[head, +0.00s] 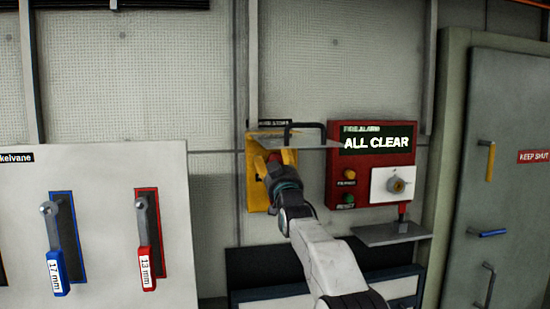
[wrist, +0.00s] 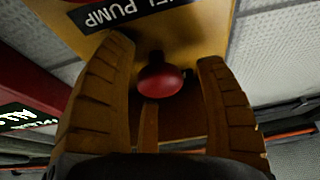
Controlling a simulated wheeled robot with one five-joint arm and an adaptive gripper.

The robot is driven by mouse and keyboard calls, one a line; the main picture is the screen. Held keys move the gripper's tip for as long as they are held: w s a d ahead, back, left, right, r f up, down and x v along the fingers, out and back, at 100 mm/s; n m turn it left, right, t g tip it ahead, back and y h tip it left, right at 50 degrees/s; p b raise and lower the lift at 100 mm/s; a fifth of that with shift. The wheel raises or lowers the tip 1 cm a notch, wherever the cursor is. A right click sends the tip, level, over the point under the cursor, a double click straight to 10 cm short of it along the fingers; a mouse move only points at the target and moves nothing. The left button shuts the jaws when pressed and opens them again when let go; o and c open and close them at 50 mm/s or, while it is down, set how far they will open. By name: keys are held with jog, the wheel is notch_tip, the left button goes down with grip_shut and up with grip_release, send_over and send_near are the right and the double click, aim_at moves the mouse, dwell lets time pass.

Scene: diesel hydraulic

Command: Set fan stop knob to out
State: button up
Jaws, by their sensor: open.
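A red round knob (wrist: 160,80) sits on a yellow box, which shows at the wall in the head view (head: 256,190) and close up in the wrist view (wrist: 195,25). The box's black label (wrist: 108,14) is partly cut off and reads "...EL PUMP"; I see no readable "fan stop" wording. My gripper (wrist: 164,54) is open, with one finger on each side of the red knob and no clear contact. In the head view my gripper (head: 278,160) covers most of the box front and the knob.
A clear raised cover (head: 295,141) juts out above the box. Right of it is a red alarm panel (head: 350,195) reading "ALL CLEAR", with a small shelf (head: 390,234) below. A lever panel (head: 105,220) stands left, a grey door (head: 500,110) far right.

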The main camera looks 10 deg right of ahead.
jog(key=shift+c, duration=0.2)
grip_shut()
jog(key=shift+s+f+b, duration=0.2)
jog(key=shift+b, duration=0.3)
jog(key=shift+s, duration=0.4)
jog(key=shift+s+r, duration=0.15)
jog(key=shift+s, duration=0.1)
jog(key=shift+o, duration=0.2)
grip_release()
jog(key=shift+s, duration=0.15)
jog(key=v, duration=1.1)
jog(key=shift+s, duration=0.35)
